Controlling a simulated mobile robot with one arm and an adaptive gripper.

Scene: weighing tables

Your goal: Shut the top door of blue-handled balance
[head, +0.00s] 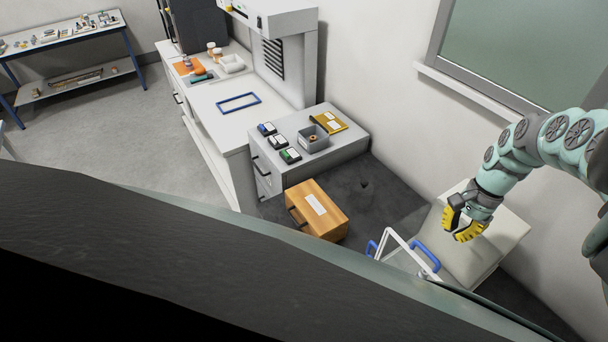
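The blue-handled balance shows only in part at the lower right, as a white frame with clear panes (400,258). One blue handle (371,250) is on its left and another blue handle (429,258) on its right. The lower part of the balance is hidden behind the dark foreground edge. I cannot tell for sure which pane is the top door or how far it stands open. My gripper (462,230), with yellow fingers, hangs from the right, above and to the right of the right handle, seemingly apart from it. Its finger gap is too small to judge.
A pale table or stand (492,240) is beneath my gripper. An orange-brown wooden box (328,222) with a white label stands left of the balance. A grey cabinet (345,145) holds small boxes and a yellow item. The wall and window sill (465,90) are behind the arm.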

